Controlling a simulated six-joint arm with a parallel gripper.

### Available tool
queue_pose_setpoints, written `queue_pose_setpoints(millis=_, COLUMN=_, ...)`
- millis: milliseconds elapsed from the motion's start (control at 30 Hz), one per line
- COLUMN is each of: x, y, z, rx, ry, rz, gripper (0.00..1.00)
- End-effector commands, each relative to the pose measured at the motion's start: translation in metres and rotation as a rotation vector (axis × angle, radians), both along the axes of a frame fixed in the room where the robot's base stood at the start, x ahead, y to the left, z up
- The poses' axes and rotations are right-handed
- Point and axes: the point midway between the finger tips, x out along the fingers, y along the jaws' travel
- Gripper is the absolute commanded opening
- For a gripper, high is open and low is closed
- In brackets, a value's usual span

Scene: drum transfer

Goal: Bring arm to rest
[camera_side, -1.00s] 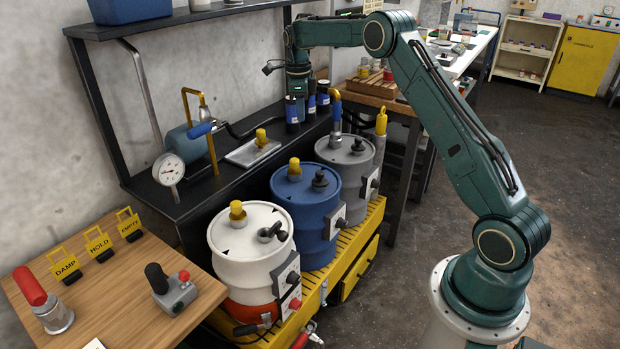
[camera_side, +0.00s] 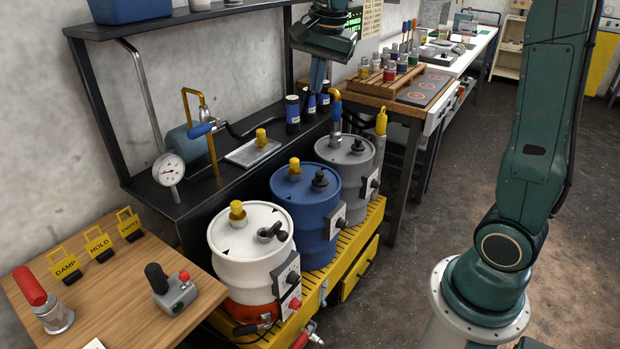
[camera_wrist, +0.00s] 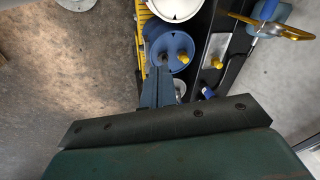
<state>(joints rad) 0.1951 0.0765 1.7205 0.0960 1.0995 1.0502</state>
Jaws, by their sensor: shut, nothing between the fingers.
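My gripper (camera_side: 317,80) hangs at the top middle of the side view, fingers pointing down, above the bench with the dark cylinders. In the wrist view its two fingers (camera_wrist: 159,85) are together with nothing between them. The white drum (camera_side: 235,253), the blue drum (camera_side: 290,215) and the grey drum (camera_side: 340,165) stand in a row on a yellow stand (camera_side: 335,275), all below the gripper. In the wrist view, the blue drum (camera_wrist: 180,40) lies beyond the fingertips, and the grey drum is mostly hidden behind the fingers.
A black bench (camera_side: 180,205) holds a pressure gauge (camera_side: 169,169), a tray (camera_side: 253,152) and several dark cylinders (camera_side: 292,112). A shelf overhangs it. A wooden table (camera_side: 120,285) is front left. A second table with a rack (camera_side: 400,87) stands behind. The floor at right is open.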

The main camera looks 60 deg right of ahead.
Motion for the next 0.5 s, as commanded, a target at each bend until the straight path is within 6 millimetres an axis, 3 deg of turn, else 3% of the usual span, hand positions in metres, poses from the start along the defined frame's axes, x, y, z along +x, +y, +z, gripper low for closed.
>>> queue_pose_setpoints(millis=200, x=-0.048, y=0.027, z=0.011, rx=-0.062, ry=-0.034, rz=0.260, gripper=0.00)
queue_pose_setpoints(millis=500, x=-0.114, y=0.057, z=0.009, rx=-0.160, ry=-0.078, rz=0.613, gripper=0.00)
